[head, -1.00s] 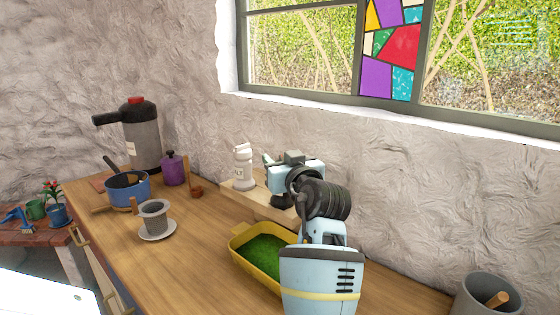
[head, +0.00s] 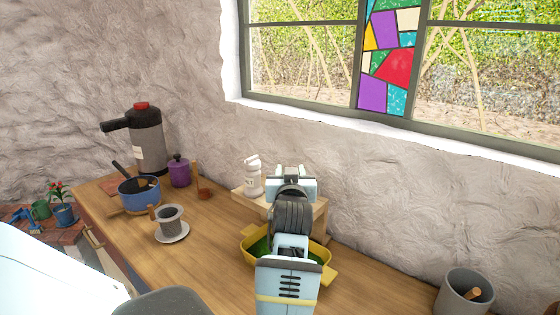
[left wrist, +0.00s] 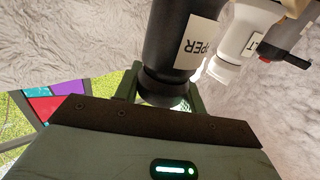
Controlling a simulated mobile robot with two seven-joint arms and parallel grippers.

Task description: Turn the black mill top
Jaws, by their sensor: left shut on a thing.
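The black mill (left wrist: 178,38), with a white label reading "PEPPER" in part, hangs upside down in the left wrist view. Its narrow black top (left wrist: 162,88) sits between the two fingers of my left gripper (left wrist: 162,97), which is shut on it. In the head view my left gripper (head: 290,184) is at the small wooden shelf, and my own wrist hides the black mill there. My right gripper is in neither view.
A white salt mill (head: 253,177) stands on the wooden shelf (head: 317,214) just left of my gripper; it also shows in the left wrist view (left wrist: 240,40). A yellow tray (head: 326,276) lies below my arm. A grey cup and saucer (head: 172,233) and blue pot (head: 139,191) are left.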

